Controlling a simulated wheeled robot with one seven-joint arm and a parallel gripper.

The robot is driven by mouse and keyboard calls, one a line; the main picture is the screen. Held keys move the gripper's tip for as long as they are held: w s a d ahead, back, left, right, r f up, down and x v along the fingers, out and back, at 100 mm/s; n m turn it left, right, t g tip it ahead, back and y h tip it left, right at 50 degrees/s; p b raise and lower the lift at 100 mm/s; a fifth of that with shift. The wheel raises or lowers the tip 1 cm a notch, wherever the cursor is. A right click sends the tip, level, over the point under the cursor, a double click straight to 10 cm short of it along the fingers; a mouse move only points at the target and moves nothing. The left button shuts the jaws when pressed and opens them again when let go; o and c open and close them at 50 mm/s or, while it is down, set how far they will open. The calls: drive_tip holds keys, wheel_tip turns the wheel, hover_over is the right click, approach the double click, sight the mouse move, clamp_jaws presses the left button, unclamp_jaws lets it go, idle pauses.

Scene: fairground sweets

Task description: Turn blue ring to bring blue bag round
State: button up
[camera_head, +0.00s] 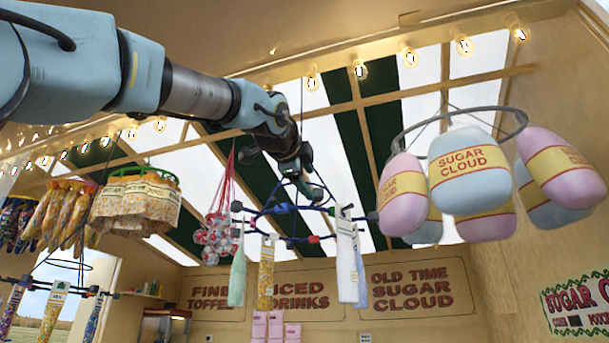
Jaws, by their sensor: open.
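The blue ring (268,211) hangs below the roof beams near the middle of the view, with dark clips around it. Narrow bags hang from it: a pale green bag (237,275), a bag of yellow sweets (265,272) and a white bag (346,262). A light blue bag (362,284) hangs at the right side, partly hidden behind the white bag. My gripper (304,190) is open at the ring's upper edge, coming down from the upper left. I cannot tell whether its fingers touch the ring.
A grey ring (408,131) with large pink and blue sugar cloud bags hangs close on the right. Red netted sweets (216,238) hang just left of the blue ring. A green ring (140,172) with packets hangs farther left. Lit bulbs line the beam above.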

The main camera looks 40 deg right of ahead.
sight(316, 191)
drive_tip(key=p+x, duration=0.3)
drive_tip(key=x, duration=0.4)
drive_tip(key=shift+r+p, duration=0.15)
drive_tip(key=shift+p, duration=0.2)
drive_tip(key=shift+w+d, duration=0.4)
drive_tip(key=shift+d, duration=0.15)
